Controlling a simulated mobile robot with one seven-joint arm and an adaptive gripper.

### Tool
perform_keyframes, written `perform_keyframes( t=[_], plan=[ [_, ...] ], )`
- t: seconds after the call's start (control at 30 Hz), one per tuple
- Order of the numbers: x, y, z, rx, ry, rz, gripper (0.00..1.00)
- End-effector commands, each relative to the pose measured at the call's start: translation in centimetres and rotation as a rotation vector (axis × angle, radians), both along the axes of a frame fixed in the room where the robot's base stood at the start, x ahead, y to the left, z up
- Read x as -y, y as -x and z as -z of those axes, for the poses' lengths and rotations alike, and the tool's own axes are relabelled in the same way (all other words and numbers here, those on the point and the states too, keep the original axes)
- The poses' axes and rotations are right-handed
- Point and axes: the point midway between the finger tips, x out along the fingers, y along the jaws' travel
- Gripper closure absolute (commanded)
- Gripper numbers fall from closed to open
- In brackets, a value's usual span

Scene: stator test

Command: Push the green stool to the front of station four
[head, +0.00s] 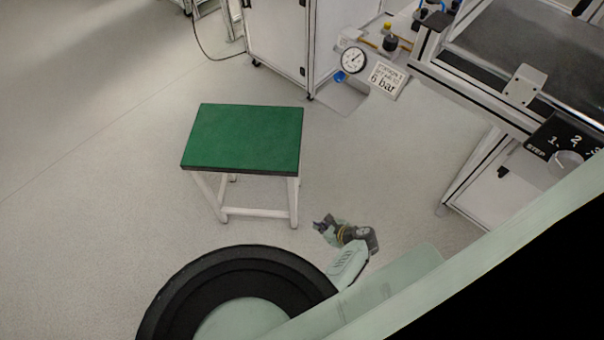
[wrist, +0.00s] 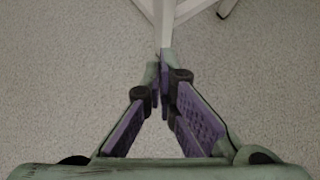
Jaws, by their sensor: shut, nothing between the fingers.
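The green stool (head: 244,138) has a flat green top on a white four-legged frame. It stands upright on the floor in the middle of the head view. My gripper (head: 318,224) is low, just right of the stool's near right leg. In the wrist view my gripper (wrist: 162,58) is shut and empty, its purple-padded fingers meeting at the tips. A white leg of the stool (wrist: 165,22) shows right beyond the fingertips; I cannot tell if they touch.
A white cabinet on casters (head: 285,40) stands behind the stool. A gauge (head: 353,60) and a "6 bar" sign (head: 386,77) are at the upper right. A conveyor-like bench (head: 520,85) fills the right. The floor (head: 90,130) left of the stool is clear.

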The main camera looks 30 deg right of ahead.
Motion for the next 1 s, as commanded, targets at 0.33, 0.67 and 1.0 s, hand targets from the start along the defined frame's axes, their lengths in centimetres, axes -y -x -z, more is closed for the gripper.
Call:
perform_keyframes(
  t=[0.33,0.67,1.0],
  plan=[
    [-2.0,-5.1,3.4,0.0,0.002,-0.006,1.0],
    [-2.8,-7.0,3.5,-0.001,0.001,-0.002,1.0],
    [-2.9,-7.4,3.5,0.0,0.002,-0.004,1.0]
  ],
)
